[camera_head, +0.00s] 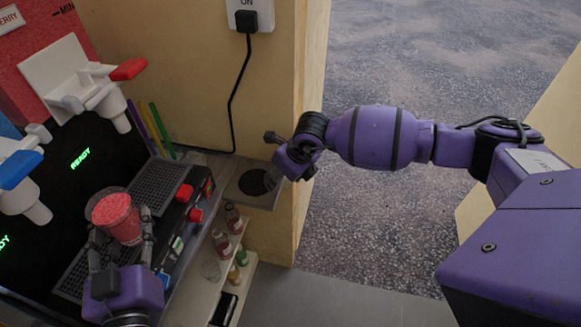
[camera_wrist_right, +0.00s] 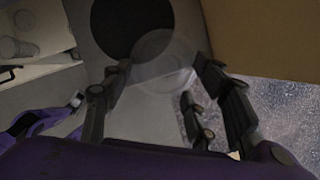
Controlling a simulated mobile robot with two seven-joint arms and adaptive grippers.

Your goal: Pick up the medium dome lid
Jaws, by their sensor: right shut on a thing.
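A clear dome lid (camera_wrist_right: 163,68) shows faintly between the fingers of my right gripper (camera_wrist_right: 165,98) in the right wrist view. The right gripper is shut on it and holds it near the dark round opening in the counter. In the head view the right gripper (camera_head: 283,152) is seen from above beside the wooden post, and the lid is hidden there. My left gripper (camera_head: 122,248) has its fingers on either side of a clear cup (camera_head: 117,217) of red slush at the machine's front and is shut on it. The cup looks upright.
A round dark opening (camera_head: 257,182) sits in the counter panel. Shelves (camera_head: 205,270) below hold several small bottles. Slush dispensers (camera_head: 90,85) stand at the left, with coloured straws (camera_head: 155,130) behind. The wooden post (camera_head: 308,110) is close to the right gripper.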

